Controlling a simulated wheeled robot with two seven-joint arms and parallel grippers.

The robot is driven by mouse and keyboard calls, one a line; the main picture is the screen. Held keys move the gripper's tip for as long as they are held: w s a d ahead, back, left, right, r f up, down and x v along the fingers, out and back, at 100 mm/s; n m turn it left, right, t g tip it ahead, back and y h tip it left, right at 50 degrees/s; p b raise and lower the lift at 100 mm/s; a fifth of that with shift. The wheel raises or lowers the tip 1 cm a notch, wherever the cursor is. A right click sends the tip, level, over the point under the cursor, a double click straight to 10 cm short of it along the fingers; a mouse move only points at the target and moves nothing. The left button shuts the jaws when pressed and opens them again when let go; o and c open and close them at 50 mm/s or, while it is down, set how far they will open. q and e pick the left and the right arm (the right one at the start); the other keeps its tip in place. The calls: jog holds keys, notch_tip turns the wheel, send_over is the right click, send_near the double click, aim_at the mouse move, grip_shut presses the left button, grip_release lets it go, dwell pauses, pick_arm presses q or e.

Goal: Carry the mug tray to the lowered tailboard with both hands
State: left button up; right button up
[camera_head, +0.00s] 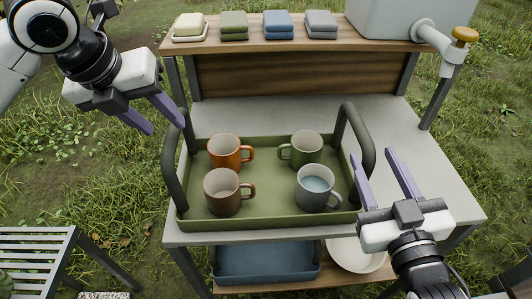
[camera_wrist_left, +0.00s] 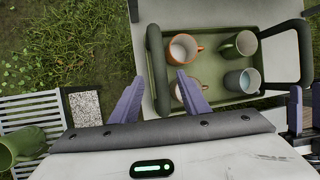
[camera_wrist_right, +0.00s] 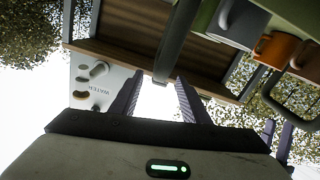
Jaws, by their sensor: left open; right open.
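The green mug tray (camera_head: 265,222) stands on the pale table top, with a dark green handle arching up at each end, the left handle (camera_head: 172,178) and the right handle (camera_head: 359,140). It holds an orange mug (camera_head: 225,153), a green mug (camera_head: 306,148), a brown mug (camera_head: 222,192) and a grey-blue mug (camera_head: 314,187) with liquid in it. My left gripper (camera_head: 166,122) is open and empty, up and left of the left handle, and apart from it. My right gripper (camera_head: 380,170) is open and empty beside the tray's right end. I cannot tell whether it touches the right handle. No tailboard can be identified.
Below the table are a blue bin (camera_head: 265,262) and a white bowl (camera_head: 356,256). A slatted bench (camera_head: 35,255) stands at lower left on grass.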

aim_at(359, 128)
jog(key=shift+w, duration=0.1)
pick_arm(q)
jog(key=shift+s, duration=0.2)
pick_arm(e)
jog(key=shift+s+r, duration=0.1)
jog(key=shift+s, duration=0.15)
jog(key=w, duration=1)
jog(key=shift+w+a, duration=0.2)
jog(key=shift+a, duration=0.05)
pick_arm(q)
jog(key=x, duration=1)
jog(key=shift+w+d+f, duration=0.1)
grip_shut()
pick_arm(e)
grip_shut()
pick_arm(q)
jog(key=shift+w+r, duration=0.1)
jog(key=shift+r, duration=0.2)
pick_arm(e)
jog(key=shift+r, duration=0.25)
